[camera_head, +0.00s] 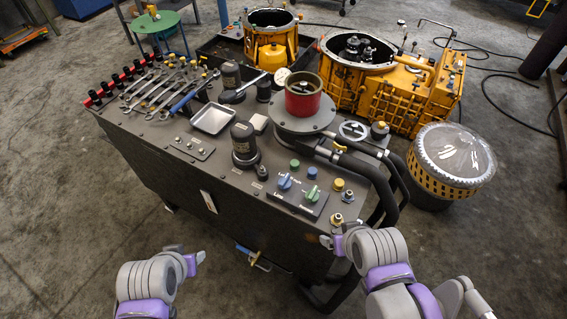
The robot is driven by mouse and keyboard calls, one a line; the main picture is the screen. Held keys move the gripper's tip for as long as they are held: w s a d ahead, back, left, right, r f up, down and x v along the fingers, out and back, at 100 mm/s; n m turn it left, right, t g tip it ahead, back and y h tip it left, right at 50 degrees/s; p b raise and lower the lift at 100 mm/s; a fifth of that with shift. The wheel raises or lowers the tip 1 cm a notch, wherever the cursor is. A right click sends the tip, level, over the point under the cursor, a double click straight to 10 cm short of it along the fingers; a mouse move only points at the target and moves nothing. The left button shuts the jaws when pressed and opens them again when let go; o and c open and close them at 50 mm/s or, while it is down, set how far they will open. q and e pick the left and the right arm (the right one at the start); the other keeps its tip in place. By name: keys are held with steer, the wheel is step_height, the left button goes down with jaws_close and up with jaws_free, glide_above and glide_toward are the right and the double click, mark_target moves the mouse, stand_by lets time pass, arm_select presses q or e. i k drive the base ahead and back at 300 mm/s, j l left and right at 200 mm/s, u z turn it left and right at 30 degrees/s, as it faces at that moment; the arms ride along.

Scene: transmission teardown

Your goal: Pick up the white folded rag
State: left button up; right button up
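My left gripper (197,261) is low in front of the cart, over the floor, well apart from the pale square. My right gripper (333,241) is by the cart's front right corner, also far from it. Both grippers are small and seen side-on, so their finger openings are unclear.
The cart top (190,169) is crowded. The floor at front left is clear.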

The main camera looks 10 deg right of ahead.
mark_target(260, 122)
steer(key=i+j, duration=0.2)
steer(key=j, duration=0.2)
steer(key=i+j, duration=0.25)
steer(key=j, duration=0.15)
steer(key=i+j+u, duration=0.1)
steer(key=j, duration=0.3)
steer(key=i+j, duration=0.3)
steer(key=i, duration=0.15)
